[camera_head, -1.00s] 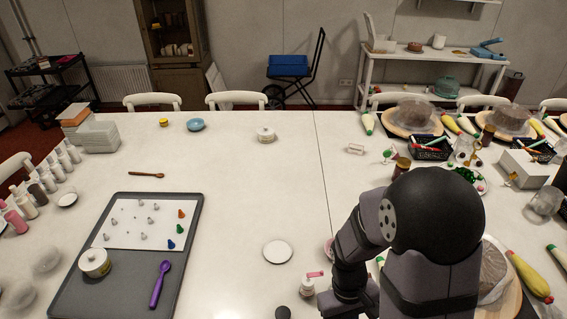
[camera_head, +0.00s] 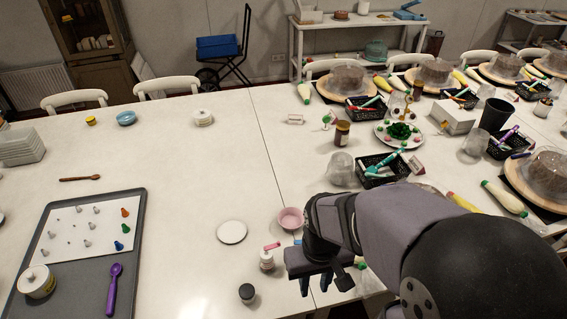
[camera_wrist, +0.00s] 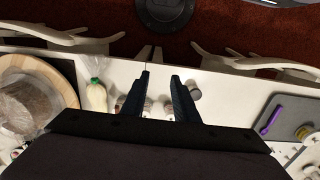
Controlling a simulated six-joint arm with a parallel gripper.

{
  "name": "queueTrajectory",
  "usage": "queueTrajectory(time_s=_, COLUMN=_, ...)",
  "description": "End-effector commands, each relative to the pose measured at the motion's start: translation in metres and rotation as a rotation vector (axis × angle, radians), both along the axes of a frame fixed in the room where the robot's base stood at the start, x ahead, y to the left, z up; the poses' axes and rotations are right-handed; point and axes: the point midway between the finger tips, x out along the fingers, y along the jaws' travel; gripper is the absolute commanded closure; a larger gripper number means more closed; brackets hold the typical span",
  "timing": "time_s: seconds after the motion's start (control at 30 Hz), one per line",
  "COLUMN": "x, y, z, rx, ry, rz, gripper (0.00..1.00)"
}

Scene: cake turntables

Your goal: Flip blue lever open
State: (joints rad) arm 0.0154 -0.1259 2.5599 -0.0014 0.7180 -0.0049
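I cannot pick out a blue lever for certain in either view. A small blue device (camera_head: 409,11) sits on the white shelf at the back, too small to make out a lever. My gripper (camera_head: 316,288) is above the near part of the white table, right of a small bottle with a pink top (camera_head: 267,258). In the wrist view my gripper (camera_wrist: 161,77) has its two dark fingers apart, with nothing held between them. My arm covers part of the table at the lower right.
A grey tray (camera_head: 137,211) with a purple scoop (camera_head: 113,290) lies at left. A white plate (camera_head: 232,232) and pink bowl (camera_head: 290,219) are near my gripper. Black baskets (camera_head: 382,178), cakes on wooden turntables (camera_head: 519,189) and piping bags crowd the right. The middle-left table is mostly clear.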

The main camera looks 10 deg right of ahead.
Motion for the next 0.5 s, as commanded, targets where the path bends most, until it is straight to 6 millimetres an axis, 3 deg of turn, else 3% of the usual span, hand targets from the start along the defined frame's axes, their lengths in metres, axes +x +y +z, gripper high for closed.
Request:
queueTrajectory(time_s=0.27, x=-0.026, y=-0.01, z=-0.051, rx=0.008, ry=0.187, rz=-0.055, gripper=0.73)
queueTrajectory(time_s=0.37, x=-0.014, y=-0.016, z=-0.072, rx=0.012, ry=0.234, rz=-0.079, gripper=0.73)
queueTrajectory(time_s=0.5, x=0.026, y=-0.028, z=-0.1, rx=0.017, ry=0.253, rz=-0.11, gripper=0.73)
